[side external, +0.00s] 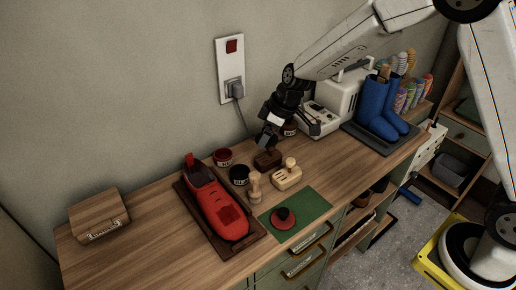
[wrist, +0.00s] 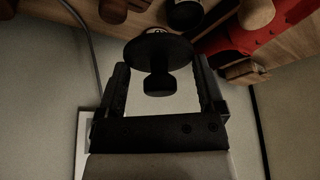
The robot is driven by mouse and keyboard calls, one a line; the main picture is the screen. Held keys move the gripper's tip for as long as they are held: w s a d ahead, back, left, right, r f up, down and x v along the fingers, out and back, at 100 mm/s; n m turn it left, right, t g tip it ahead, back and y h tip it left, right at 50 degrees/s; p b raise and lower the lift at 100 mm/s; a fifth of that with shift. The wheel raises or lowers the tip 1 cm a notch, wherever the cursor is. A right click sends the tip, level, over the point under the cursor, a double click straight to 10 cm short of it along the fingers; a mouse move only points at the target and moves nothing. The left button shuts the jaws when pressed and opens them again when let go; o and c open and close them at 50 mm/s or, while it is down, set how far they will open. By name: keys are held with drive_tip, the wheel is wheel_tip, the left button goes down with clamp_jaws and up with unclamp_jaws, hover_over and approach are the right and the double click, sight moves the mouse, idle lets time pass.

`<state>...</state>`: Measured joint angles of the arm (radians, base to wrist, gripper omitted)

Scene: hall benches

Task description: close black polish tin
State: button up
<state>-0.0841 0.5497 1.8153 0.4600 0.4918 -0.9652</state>
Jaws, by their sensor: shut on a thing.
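My gripper (wrist: 160,72) is shut on a black lid (wrist: 158,54), a flat disc with a round knob that points back toward the palm. The fingers lie on either side of the disc. In the side view my gripper (side external: 287,134) is low over the back of the bench, and the lid cannot be made out there. The black polish tin (side external: 239,175) stands open-topped on the bench, left of and nearer than my gripper. A dark cylinder in the wrist view (wrist: 185,14) looks like this tin. The lid and tin are apart.
A red tin (side external: 223,157) stands behind the black tin. A red shoe (side external: 217,204) lies on a board to the left. Brushes (side external: 287,176) stand close by on the right. A green mat (side external: 310,210) bears a red lid (side external: 283,218). Blue boots (side external: 380,115) stand farther right.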

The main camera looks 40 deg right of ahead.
drive_tip(key=w+a+f, duration=0.2)
drive_tip(key=a, duration=0.5)
drive_tip(key=shift+w, duration=0.35)
drive_tip(key=shift+a+f, duration=0.1)
drive_tip(key=shift+f, duration=0.15)
drive_tip(key=shift+f, duration=2.95)
drive_tip(key=shift+f, duration=0.2)
drive_tip(key=o, duration=0.9)
drive_tip(key=shift+r, duration=0.2)
drive_tip(key=shift+r, duration=3.35)
